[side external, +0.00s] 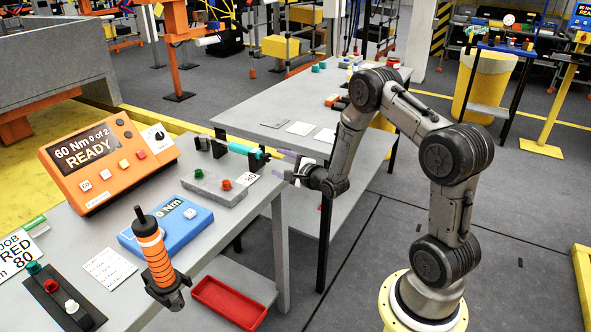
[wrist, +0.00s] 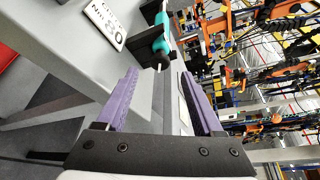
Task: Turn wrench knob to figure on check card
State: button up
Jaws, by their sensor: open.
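A dark wrench with a teal grip (side external: 248,153) lies in a black holder on the work table and points toward my gripper. It also shows in the wrist view (wrist: 159,38), its dark end between and beyond the fingertips. A white card (side external: 247,178) with a figure that looks like 80 lies beside it; the wrist view shows this card (wrist: 103,22) too. My gripper (side external: 279,163) is open, its purple fingers apart and empty, just off the wrench's end at the table edge. It also shows in the wrist view (wrist: 160,76). Any scale on the knob is too small to read.
An orange box (side external: 107,150) reads "60 Nm 0 of 2 READY". A grey button box (side external: 215,188), a blue display unit (side external: 166,228) and an orange-striped tool (side external: 155,258) stand nearby. The job card (side external: 18,253) reads "RED 80". A red tray (side external: 229,303) sits lower.

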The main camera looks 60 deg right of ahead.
jog(key=v, duration=0.8)
jog(key=shift+s, duration=0.15)
jog(key=w+a+r+n+t+y, duration=0.1)
jog(key=w+a+r+n+t, duration=0.15)
jog(key=r, duration=0.45)
jog(key=w+a+r+n+t+y, duration=0.1)
jog(key=w+a+r, duration=0.25)
jog(key=r, duration=0.45)
jog(key=s+a+r+n+g+y, duration=0.1)
jog(key=s+a+r+n, duration=0.25)
jog(key=a+r, duration=0.2)
jog(key=s+a+r+n+g+y, duration=0.1)
jog(key=s+a+r+n, duration=0.1)
jog(key=a+r+n, duration=0.3)
jog(key=s+a+f+n+g, duration=0.1)
jog(key=s+f+n+g, duration=0.2)
jog(key=s+n, duration=0.2)
jog(key=s+a+f+n+g+y, duration=0.1)
jog(key=s+a+f+n+g, duration=0.1)
jog(key=s, duration=0.9)
jog(key=s+a+f+n+g, duration=0.1)
jog(key=s+f+n+g, duration=0.3)
jog(key=s+n, duration=0.4)
jog(key=shift+s+a+f+n+g, duration=0.2)
jog(key=shift+f+n+g, duration=0.15)
jog(key=shift+g, duration=0.5)
